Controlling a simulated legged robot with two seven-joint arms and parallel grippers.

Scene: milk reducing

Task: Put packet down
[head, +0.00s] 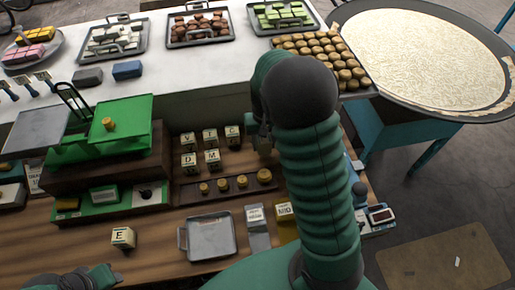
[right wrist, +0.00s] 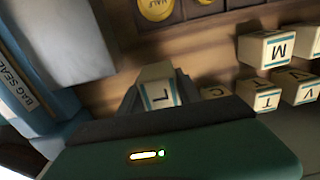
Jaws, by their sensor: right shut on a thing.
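A small cream packet marked L (right wrist: 158,92) is held between the dark fingers of my right gripper (right wrist: 155,97). In the head view my right arm covers most of that gripper, at the right of the lettered packets. Similar packets marked M (right wrist: 265,47), T (right wrist: 256,86) and V (right wrist: 299,90) are at the right in the right wrist view. In the head view a cluster of lettered packets (head: 210,138) stands on the wooden bench, and a packet marked E (head: 123,237) stands alone nearer the front. Part of my left arm shows at the bottom left; its fingers are not clear.
A dark strip with round yellow weights (head: 242,182) lies in front of the cluster. A green balance (head: 125,108) stands left. A grey tray (head: 183,238) lies in front. A bag sealer (right wrist: 35,75) is at the left in the right wrist view. Bare bench surrounds packet E.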

